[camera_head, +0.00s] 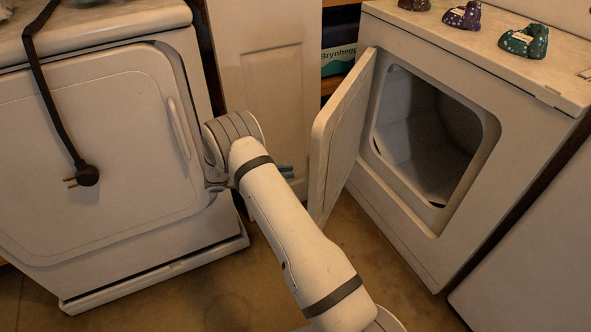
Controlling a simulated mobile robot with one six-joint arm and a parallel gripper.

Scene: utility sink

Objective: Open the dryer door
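Two white front-door machines are in view, and I cannot tell for sure which one the task means. The left machine's door (95,140) looks shut, with a vertical handle (178,128) near its right edge. The right machine (400,190) has its door (343,140) standing wide open to the left, showing the empty-looking drum (425,135). My gripper (213,188) is at the right edge of the left machine, just right of and below the handle. My own wrist hides most of it, so its fingers and any contact are unclear.
A black cord with a plug (88,176) hangs over the left machine's door. A panelled white door (265,85) and a shelf with a box (338,60) stand behind. Shoe-like items (525,41) sit on the right machine. Floor (190,290) is clear in front.

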